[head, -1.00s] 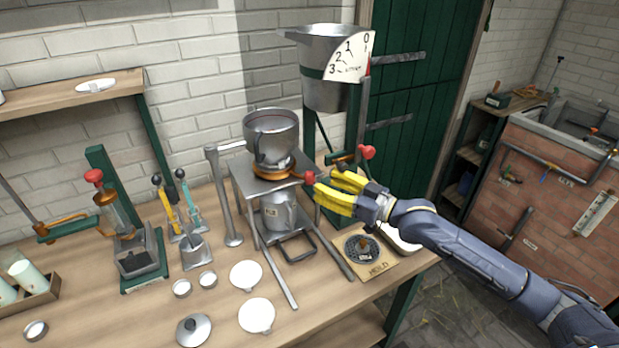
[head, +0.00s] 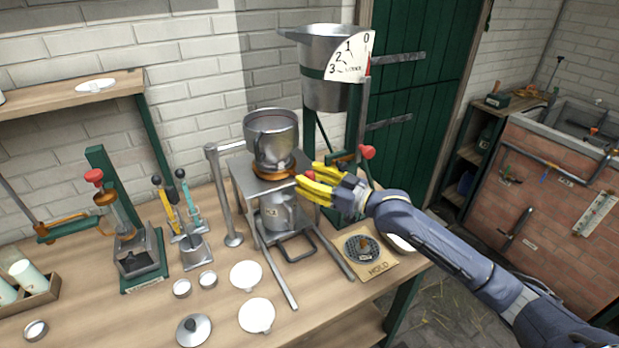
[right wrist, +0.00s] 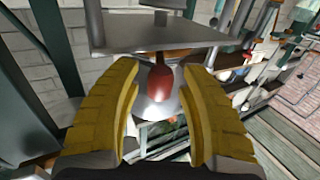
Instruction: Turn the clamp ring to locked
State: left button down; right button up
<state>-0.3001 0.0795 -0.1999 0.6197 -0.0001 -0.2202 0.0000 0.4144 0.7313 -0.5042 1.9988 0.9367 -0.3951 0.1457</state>
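The clamp ring (head: 274,170) is a copper-coloured band under the steel vessel (head: 271,138), on top of a small metal stand (head: 247,184). Its handle ends in a red knob (head: 309,175) at the ring's right. In the right wrist view the red knob (right wrist: 160,84) lies between my two yellow fingers, with a visible gap on each side. My right gripper (head: 308,183) is open, reaching in from the right around the knob. In the head view its fingers partly cover the handle. My left gripper is not in view.
A metal can (head: 277,212) stands under the vessel inside the stand. A hopper with a dial (head: 347,58) stands behind, with another red knob (head: 367,152). A board marked HOLD (head: 378,268) lies at the right. White discs (head: 246,275) lie in front.

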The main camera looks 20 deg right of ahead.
grip_shut()
